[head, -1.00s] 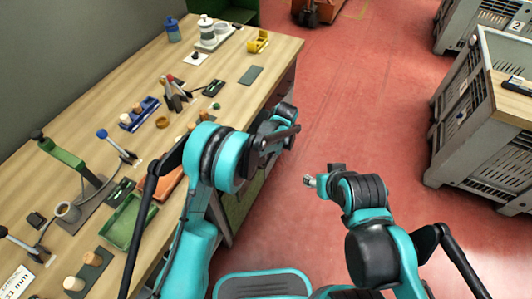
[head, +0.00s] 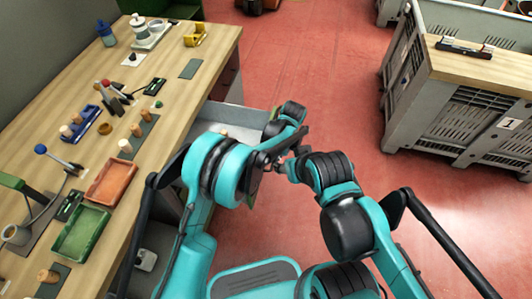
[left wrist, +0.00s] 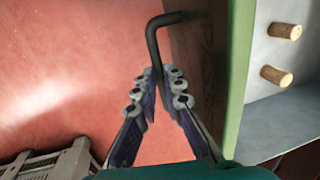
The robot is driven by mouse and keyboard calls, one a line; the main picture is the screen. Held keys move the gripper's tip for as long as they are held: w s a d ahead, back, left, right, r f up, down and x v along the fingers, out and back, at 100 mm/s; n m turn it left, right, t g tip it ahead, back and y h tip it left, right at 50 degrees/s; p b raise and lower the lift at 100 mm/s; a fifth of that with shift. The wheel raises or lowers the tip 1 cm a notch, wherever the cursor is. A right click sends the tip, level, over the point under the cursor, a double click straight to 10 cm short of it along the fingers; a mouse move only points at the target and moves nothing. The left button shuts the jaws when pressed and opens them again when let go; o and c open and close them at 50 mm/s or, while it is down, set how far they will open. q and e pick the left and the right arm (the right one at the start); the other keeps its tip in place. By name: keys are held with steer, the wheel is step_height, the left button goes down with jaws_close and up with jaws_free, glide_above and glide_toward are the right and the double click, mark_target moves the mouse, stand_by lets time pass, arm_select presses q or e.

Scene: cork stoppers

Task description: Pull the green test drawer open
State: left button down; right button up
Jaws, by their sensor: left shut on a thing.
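The green test drawer stands pulled out from the bench; its grey inside shows in the head view (head: 235,117), partly behind my left arm. In the left wrist view its green front edge (left wrist: 238,75) runs down the right, with two corks lying inside. The dark bent handle (left wrist: 153,42) is on the drawer front. My left gripper (left wrist: 160,78) is shut on this handle; its fingertips are hard to make out in the head view (head: 292,140). My right gripper (head: 283,168) is in the air close to the left one, its fingers too small to read.
The wooden bench (head: 190,90) on the left carries a green tray (head: 80,232), an orange tray (head: 110,180), corks and tools. A grey crate (head: 470,120) stands at the right. The red floor between is clear.

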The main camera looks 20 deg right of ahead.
arm_select(q)
steer(key=shift+s+d, duration=0.2)
steer(key=shift+d, duration=0.1)
steer(key=c, duration=1.9)
jaws_free()
steer(key=v, duration=1.2)
steer(key=shift+w+a, duration=0.1)
